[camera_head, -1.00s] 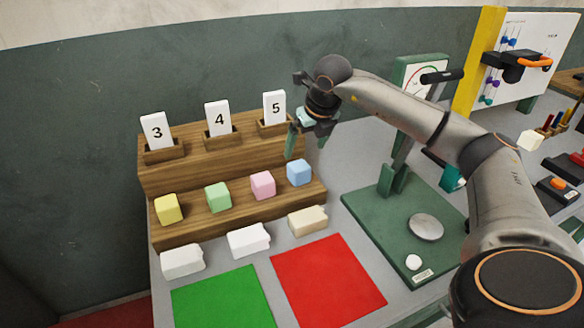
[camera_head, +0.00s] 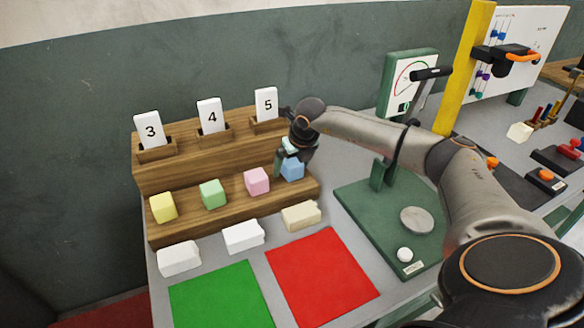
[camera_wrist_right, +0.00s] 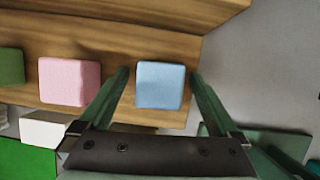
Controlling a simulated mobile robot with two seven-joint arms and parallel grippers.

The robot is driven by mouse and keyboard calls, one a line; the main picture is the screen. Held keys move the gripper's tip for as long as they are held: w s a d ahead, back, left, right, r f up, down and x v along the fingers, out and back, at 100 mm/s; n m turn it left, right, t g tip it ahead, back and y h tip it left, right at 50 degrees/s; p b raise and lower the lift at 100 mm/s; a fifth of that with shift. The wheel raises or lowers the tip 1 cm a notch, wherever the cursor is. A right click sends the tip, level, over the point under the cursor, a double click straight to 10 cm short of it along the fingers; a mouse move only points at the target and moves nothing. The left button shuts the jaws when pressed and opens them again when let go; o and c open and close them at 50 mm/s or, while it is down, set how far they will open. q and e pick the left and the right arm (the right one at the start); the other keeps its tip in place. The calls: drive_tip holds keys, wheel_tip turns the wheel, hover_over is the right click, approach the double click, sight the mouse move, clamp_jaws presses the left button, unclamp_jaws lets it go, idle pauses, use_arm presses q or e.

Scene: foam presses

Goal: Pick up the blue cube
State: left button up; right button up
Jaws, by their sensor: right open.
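The blue cube (camera_head: 292,168) sits at the right end of the lower step of the wooden stand (camera_head: 230,208). In the right wrist view the blue cube (camera_wrist_right: 160,84) lies between the two green fingers of my right gripper (camera_wrist_right: 160,85), with a gap on each side. My right gripper (camera_head: 293,165) is open, down at the cube, and partly covers it in the head view. My left gripper is not in view.
A pink cube (camera_head: 257,180), a green cube (camera_head: 212,193) and a yellow cube (camera_head: 163,207) stand left on the same step. Cards 3, 4 and 5 (camera_head: 266,104) stand above. A green press (camera_head: 362,210) stands right. Green and red mats lie in front.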

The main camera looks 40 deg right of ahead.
drive_tip(key=c, duration=1.4)
drive_tip(key=shift+r, duration=0.1)
